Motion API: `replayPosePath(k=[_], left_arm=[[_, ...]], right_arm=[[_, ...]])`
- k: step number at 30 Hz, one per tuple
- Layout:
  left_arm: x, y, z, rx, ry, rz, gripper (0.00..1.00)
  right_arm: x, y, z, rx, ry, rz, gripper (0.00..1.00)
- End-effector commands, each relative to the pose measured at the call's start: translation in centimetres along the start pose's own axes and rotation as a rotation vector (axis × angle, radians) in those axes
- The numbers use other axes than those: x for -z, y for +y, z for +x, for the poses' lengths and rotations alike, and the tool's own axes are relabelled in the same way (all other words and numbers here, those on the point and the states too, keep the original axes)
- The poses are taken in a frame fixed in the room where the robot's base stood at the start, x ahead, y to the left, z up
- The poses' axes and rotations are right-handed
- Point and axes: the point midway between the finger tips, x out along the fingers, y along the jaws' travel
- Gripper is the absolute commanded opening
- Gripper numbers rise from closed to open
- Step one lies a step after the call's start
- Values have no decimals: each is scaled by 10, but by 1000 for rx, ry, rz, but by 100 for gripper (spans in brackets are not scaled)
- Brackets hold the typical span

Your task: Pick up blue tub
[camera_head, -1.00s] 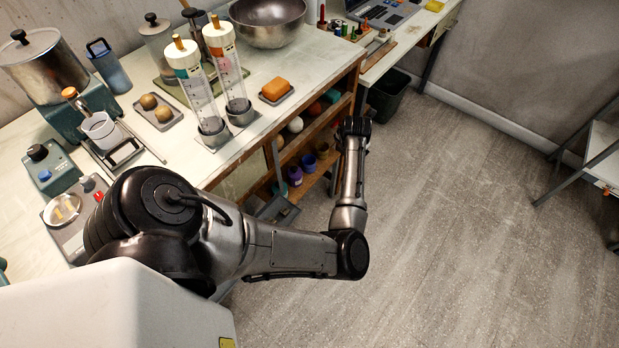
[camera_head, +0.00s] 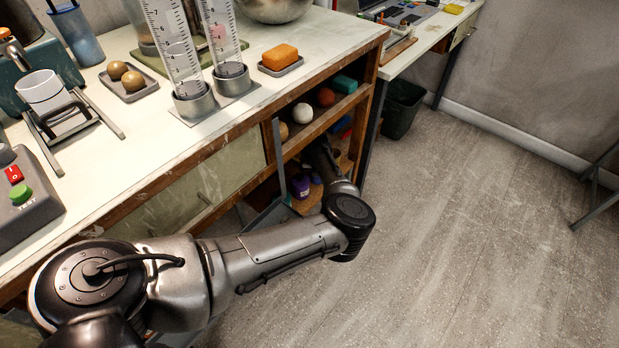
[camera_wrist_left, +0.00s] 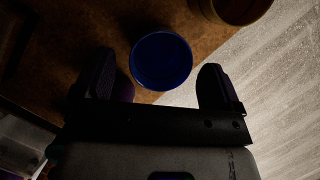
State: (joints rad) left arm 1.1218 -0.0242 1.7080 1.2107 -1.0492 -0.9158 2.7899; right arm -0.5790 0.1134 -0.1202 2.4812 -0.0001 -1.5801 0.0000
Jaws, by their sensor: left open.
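The blue tub (camera_wrist_left: 161,61) shows from above in the wrist view as a round dark-blue shape on a brown wooden shelf board (camera_wrist_left: 60,30). My left gripper (camera_wrist_left: 158,62) is open, with one finger on either side of the tub and no visible grip on it. In the head view my left arm reaches into the lower shelf of the bench, and its gripper is mostly hidden there. I cannot make out the blue tub clearly in that view. My right gripper is not in view.
A purple tub (camera_head: 300,187) stands on the lower shelf; something purple also shows by the left finger. A brown round container (camera_wrist_left: 238,8) sits beyond the blue tub at the right. Upper-shelf balls (camera_head: 303,113) and the bench top (camera_head: 120,190) lie above.

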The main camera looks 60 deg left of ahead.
Motion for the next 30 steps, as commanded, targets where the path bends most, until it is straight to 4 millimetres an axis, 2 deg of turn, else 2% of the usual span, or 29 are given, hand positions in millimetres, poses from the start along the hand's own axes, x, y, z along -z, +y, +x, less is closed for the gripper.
replayPosePath(k=[1,3,9,22,30], left_arm=[[2,0,11,1,1,1,90],[2,0,19,0,1,1,90],[1,0,35,0,0,2,90],[0,0,39,0,1,1,90],[0,0,39,0,1,1,65]], right_arm=[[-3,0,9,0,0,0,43],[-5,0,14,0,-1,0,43],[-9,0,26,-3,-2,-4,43],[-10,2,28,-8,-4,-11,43],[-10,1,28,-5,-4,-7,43]])
